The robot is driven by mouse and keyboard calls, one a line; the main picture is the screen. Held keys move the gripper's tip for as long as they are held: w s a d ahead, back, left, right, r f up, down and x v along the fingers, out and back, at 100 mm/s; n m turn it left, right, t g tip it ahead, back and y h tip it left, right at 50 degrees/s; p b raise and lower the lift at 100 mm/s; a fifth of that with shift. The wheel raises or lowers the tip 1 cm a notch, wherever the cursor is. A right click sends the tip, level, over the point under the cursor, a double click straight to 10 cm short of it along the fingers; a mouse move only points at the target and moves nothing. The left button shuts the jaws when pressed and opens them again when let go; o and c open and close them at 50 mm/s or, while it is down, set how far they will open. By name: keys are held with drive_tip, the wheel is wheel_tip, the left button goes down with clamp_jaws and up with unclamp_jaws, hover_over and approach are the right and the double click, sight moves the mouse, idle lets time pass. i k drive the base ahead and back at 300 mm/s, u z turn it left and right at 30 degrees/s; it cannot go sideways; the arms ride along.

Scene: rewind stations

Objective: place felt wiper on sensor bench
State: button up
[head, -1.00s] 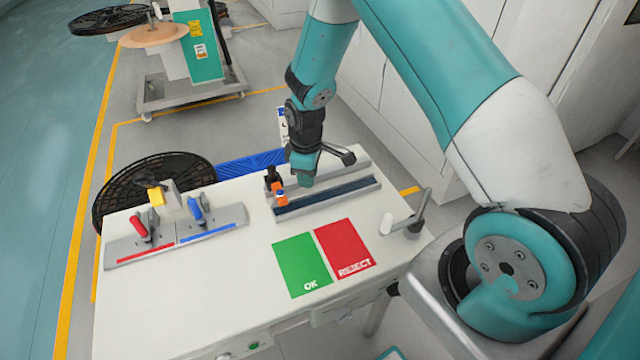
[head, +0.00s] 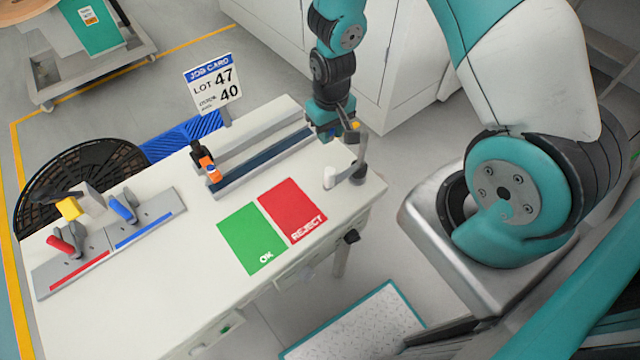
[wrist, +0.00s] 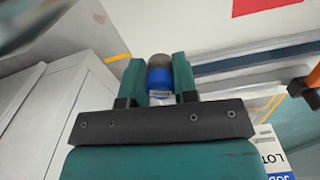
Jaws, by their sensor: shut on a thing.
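My gripper (head: 333,132) is at the far right end of the white bench (head: 170,290), by the end of the rail fixture. In the wrist view, its two teal fingers (wrist: 158,75) are shut on a short blue piece with a grey-brown end (wrist: 159,76), which looks like the felt wiper. The head view does not show the held piece clearly. I cannot tell whether it touches the bench. No label names this bench as the sensor bench.
The rail fixture (head: 262,160) carries an orange-and-black clamp (head: 207,166). Green OK (head: 252,238) and red REJECT (head: 292,210) patches lie in front. A small grey stand (head: 358,165) is near my gripper. A job card (head: 213,85) stands behind. A splicing plate (head: 110,242) is at left.

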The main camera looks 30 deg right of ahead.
sight(287, 205)
drive_tip(key=z, duration=1.25)
drive_tip(key=k, duration=1.1)
drive_tip(key=u, duration=0.9)
drive_tip(key=i, duration=0.5)
drive_tip(key=z, duration=0.05)
